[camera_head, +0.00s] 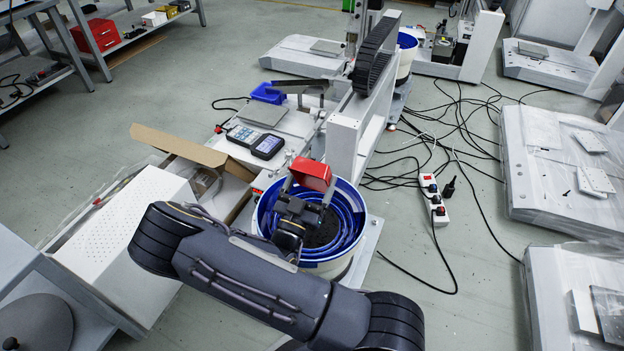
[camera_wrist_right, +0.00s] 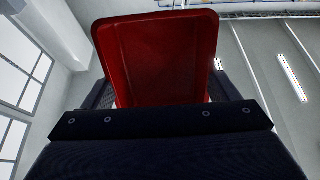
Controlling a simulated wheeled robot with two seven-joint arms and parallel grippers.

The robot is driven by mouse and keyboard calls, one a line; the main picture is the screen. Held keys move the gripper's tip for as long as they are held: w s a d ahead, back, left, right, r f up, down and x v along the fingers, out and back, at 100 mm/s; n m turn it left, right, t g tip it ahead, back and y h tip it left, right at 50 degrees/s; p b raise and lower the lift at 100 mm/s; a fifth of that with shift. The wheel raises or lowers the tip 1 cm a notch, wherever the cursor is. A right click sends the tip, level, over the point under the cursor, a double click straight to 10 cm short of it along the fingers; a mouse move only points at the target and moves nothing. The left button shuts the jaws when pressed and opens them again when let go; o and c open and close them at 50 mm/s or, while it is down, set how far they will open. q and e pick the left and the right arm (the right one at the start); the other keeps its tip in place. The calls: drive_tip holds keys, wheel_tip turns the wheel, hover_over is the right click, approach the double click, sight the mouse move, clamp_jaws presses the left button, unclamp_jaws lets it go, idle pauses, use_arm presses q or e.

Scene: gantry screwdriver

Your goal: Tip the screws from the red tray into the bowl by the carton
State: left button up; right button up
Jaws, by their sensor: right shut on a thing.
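The red tray (camera_head: 312,173) is held up above the near edge of the machine, over the far part of the blue-lined bowl (camera_head: 357,215). My right gripper (camera_head: 307,187) is shut on the tray, which looks steeply tilted. In the right wrist view the tray (camera_wrist_right: 155,60) fills the middle between the fingers, and no screws show on it. Dark material (camera_head: 325,232) lies at the bottom of the bowl, partly hidden by my right arm. The open carton (camera_head: 180,146) stands just left of the bowl. My left gripper is out of view.
A handheld meter (camera_head: 255,142) and a small blue bin (camera_head: 268,93) sit on the machine base behind the bowl. The upright gantry frame (camera_head: 345,140) rises close behind the bowl. Cables and a power strip (camera_head: 433,198) lie on the floor to the right.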

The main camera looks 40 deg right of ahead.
sight(312, 162)
wheel_tip(312, 162, up, 7)
drive_tip(key=p, duration=0.4)
drive_tip(key=shift+r+p, duration=0.1)
drive_tip(key=shift+p, duration=0.2)
drive_tip(key=shift+r+p, duration=0.15)
drive_tip(key=shift+p, duration=0.2)
drive_tip(key=g+y+p, duration=0.1)
drive_tip(key=y+p, duration=0.1)
drive_tip(key=p, duration=0.2)
drive_tip(key=r+g+y+p, duration=0.1)
drive_tip(key=y+p, duration=0.1)
drive_tip(key=p, duration=0.2)
drive_tip(key=shift+r, duration=0.2)
drive_tip(key=shift+g+y+p, duration=0.3)
drive_tip(key=shift+y+p, duration=0.2)
drive_tip(key=shift+p, duration=0.25)
drive_tip(key=shift+f, duration=0.2)
